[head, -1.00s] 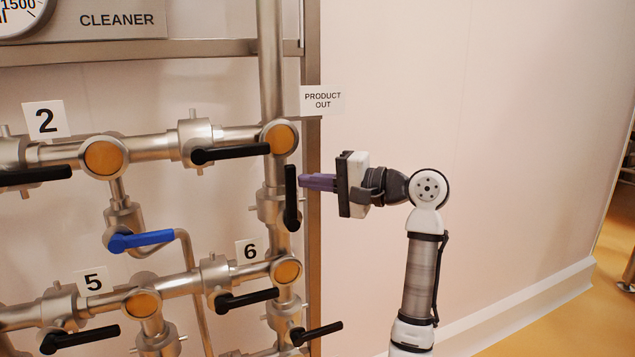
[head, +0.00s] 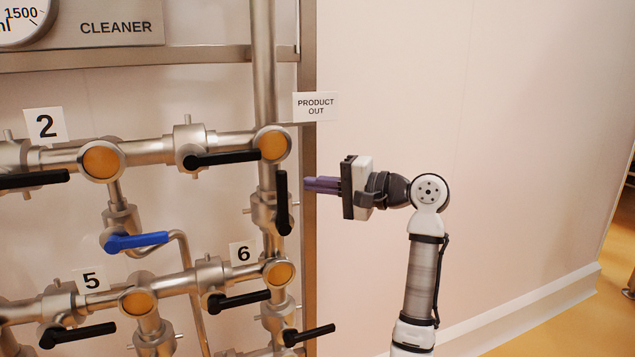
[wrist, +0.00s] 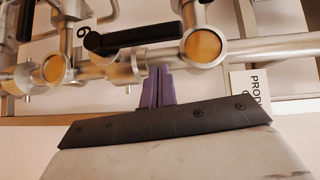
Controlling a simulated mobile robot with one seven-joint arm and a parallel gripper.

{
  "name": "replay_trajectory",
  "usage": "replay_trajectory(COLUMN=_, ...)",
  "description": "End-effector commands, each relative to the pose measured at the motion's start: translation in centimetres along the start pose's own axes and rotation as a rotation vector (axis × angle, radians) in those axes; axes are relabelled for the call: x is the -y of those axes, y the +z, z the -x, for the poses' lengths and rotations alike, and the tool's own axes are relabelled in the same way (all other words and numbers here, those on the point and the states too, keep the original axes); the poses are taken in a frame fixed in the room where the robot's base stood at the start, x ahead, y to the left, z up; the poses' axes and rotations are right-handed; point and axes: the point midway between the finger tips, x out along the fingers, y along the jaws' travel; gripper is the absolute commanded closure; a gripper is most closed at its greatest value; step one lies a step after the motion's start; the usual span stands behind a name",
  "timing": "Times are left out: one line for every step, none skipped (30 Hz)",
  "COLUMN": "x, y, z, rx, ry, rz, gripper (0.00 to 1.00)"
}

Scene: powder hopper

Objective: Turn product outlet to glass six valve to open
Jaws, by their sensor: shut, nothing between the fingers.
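The product outlet to glass six valve has a black lever handle (head: 283,203) on the vertical pipe between the upper sight glass (head: 273,144) and the sight glass by label 6 (head: 279,272). The handle hangs vertical, along the pipe. In the wrist view this handle (wrist: 140,35) lies beyond the fingers, roughly along the pipe between the two glasses. My gripper (head: 306,185) has purple fingers, shut and empty. It points left, just right of the handle's upper half, with a small gap in the head view. The fingers (wrist: 159,72) also show in the wrist view; depth there is hard to judge.
A black handle (head: 222,159) sits left of the upper glass, and another (head: 240,301) near label 6. A lower black handle (head: 309,335) sticks out right. A steel frame post (head: 308,230) stands behind the pipe. Right of my arm is open wall and floor.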

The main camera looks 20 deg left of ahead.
Motion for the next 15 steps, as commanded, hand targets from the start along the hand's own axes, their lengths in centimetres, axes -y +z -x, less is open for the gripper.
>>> replay_trajectory(x=0.0, y=-0.3, z=0.1, rx=-0.003, ry=-0.001, rz=-0.003, gripper=1.00)
replay_trajectory(x=-0.5, y=-0.3, z=1.3, rx=-0.007, ry=-0.002, rz=-0.001, gripper=1.00)
replay_trajectory(x=-0.7, y=-0.3, z=2.5, rx=-0.010, ry=-0.002, rz=0.000, gripper=1.00)
replay_trajectory(x=-0.7, y=-0.3, z=3.2, rx=-0.009, ry=-0.002, rz=0.001, gripper=1.00)
replay_trajectory(x=-0.7, y=-0.4, z=3.9, rx=-0.009, ry=-0.002, rz=0.000, gripper=1.00)
replay_trajectory(x=-0.8, y=-0.4, z=4.9, rx=-0.010, ry=-0.002, rz=-0.001, gripper=1.00)
replay_trajectory(x=-0.9, y=-0.4, z=5.5, rx=-0.009, ry=-0.001, rz=-0.002, gripper=1.00)
replay_trajectory(x=-0.8, y=-0.4, z=6.1, rx=-0.009, ry=-0.002, rz=-0.002, gripper=1.00)
replay_trajectory(x=-0.8, y=-0.5, z=6.9, rx=-0.009, ry=-0.002, rz=-0.002, gripper=1.00)
replay_trajectory(x=-0.9, y=-0.5, z=7.4, rx=-0.009, ry=-0.001, rz=-0.002, gripper=1.00)
replay_trajectory(x=-0.9, y=-0.5, z=7.9, rx=-0.009, ry=-0.001, rz=-0.003, gripper=1.00)
replay_trajectory(x=-0.9, y=-0.5, z=8.5, rx=-0.010, ry=-0.002, rz=-0.003, gripper=1.00)
replay_trajectory(x=-0.9, y=-0.5, z=8.9, rx=-0.009, ry=-0.002, rz=-0.004, gripper=1.00)
replay_trajectory(x=-0.9, y=-0.5, z=9.2, rx=-0.009, ry=-0.001, rz=-0.004, gripper=1.00)
replay_trajectory(x=-0.9, y=-0.5, z=9.5, rx=-0.008, ry=-0.001, rz=-0.004, gripper=1.00)
